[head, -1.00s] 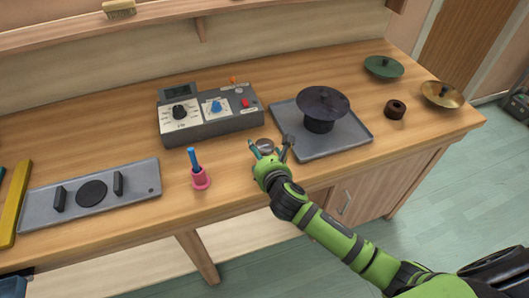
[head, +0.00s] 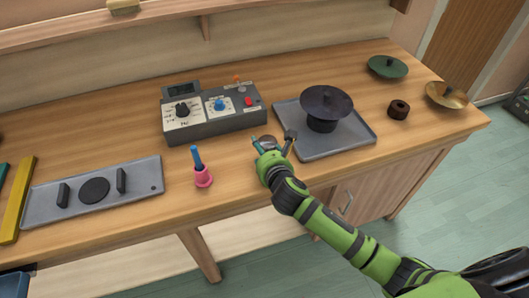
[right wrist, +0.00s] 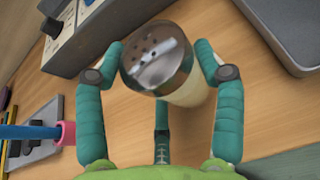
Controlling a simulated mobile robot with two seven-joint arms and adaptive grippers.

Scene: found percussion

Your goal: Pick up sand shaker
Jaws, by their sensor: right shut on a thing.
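The sand shaker (right wrist: 158,62) has a shiny metal lid with holes and a pale body, and shows in the right wrist view between my fingers. My right gripper (right wrist: 160,68) is shut on it, with one teal finger at each side of the lid. In the head view my right gripper (head: 272,143) is at the bench, in front of the grey control box and left of the grey tray. There the fingers hide most of the shaker. I cannot tell whether the shaker is touching the bench. My left gripper is not in view.
The grey control box (head: 213,114) stands behind the gripper. A grey tray (head: 345,144) with a dark cymbal (head: 326,99) is close on the right. A pink holder (head: 203,177) with a blue stick is on the left. Bare wood lies between holder and gripper.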

